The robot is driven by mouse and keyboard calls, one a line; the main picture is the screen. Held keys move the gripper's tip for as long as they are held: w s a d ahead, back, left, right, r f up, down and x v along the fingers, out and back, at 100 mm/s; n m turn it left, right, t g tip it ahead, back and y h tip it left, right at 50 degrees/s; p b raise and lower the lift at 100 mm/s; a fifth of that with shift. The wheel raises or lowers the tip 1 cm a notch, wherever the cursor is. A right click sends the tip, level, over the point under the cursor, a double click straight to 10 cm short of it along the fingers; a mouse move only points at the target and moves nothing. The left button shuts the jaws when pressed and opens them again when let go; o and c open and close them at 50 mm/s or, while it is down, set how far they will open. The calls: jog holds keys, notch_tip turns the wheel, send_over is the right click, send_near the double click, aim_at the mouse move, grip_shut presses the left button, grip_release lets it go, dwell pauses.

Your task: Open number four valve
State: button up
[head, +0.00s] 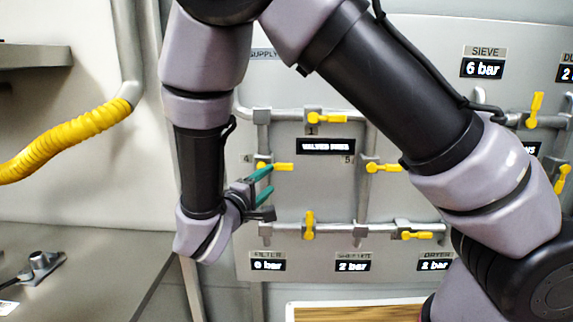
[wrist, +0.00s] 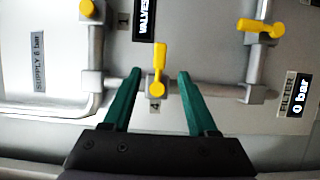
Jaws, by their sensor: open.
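The number four valve has a yellow lever (head: 282,167) on a vertical pipe at the left of the grey panel, beside the label 4. Its lever points right, across the pipe. In the wrist view the same lever (wrist: 159,62) stands upright in the picture, above the label 4. My gripper (head: 267,181) has green fingers and is open and empty, near this valve. In the wrist view my gripper (wrist: 160,73) has one finger on each side of the lever, with a gap on both sides. No contact shows.
Other yellow valves are close by: number one (head: 325,118) above, number five (head: 383,168) to the right and a lower valve (head: 309,226). The filter display (wrist: 297,110) reads 0 bar in the wrist view. A yellow hose (head: 70,140) hangs at the left.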

aim_at(283, 168)
jog(key=x, duration=1)
jog(key=shift+w+d, duration=0.1)
jog(key=shift+w, duration=0.2)
grip_shut()
dwell(1.0)
